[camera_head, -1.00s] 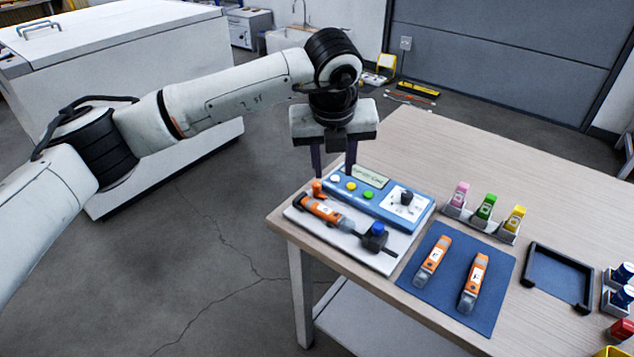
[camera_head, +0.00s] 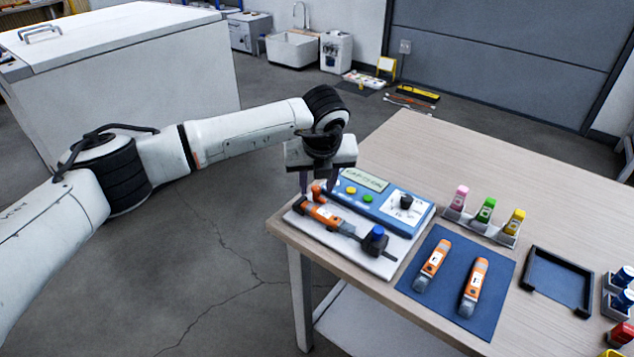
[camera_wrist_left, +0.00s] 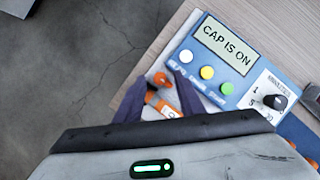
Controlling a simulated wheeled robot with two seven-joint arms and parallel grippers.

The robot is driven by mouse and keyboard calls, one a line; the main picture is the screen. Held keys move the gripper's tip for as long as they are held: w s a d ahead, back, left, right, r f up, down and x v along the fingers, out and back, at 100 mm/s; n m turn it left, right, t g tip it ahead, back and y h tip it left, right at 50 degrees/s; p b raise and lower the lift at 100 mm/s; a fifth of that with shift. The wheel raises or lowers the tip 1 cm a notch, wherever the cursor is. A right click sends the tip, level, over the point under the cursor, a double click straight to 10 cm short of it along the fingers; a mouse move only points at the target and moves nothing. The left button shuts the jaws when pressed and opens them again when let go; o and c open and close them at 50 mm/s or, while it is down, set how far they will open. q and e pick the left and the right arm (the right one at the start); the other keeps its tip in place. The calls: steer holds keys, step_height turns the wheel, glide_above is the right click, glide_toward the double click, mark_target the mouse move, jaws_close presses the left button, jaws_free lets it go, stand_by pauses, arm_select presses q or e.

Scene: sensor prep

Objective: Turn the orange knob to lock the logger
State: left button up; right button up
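The orange knob (camera_head: 317,191) stands at the far left end of the white board (camera_head: 386,266), beside the orange-and-grey logger (camera_head: 325,213) lying there. In the left wrist view the knob (camera_wrist_left: 160,79) shows between two dark fingers. My left gripper (camera_head: 318,187) is open, pointing down, with its fingertips on either side of the knob. Gaps show between knob and fingers in the wrist view; whether either finger touches is not clear. The logger's body is mostly hidden by the gripper in the wrist view (camera_wrist_left: 168,109). My right gripper is out of view.
A blue panel (camera_head: 372,213) behind the logger has buttons, a black dial (camera_head: 406,201) and a display (camera_wrist_left: 227,46) reading "CAP IS ON". A blue-topped black block (camera_head: 375,240) sits at the logger's right. Two orange devices lie on a blue mat (camera_head: 449,290).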

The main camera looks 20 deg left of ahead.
arm_select(q)
jaws_close()
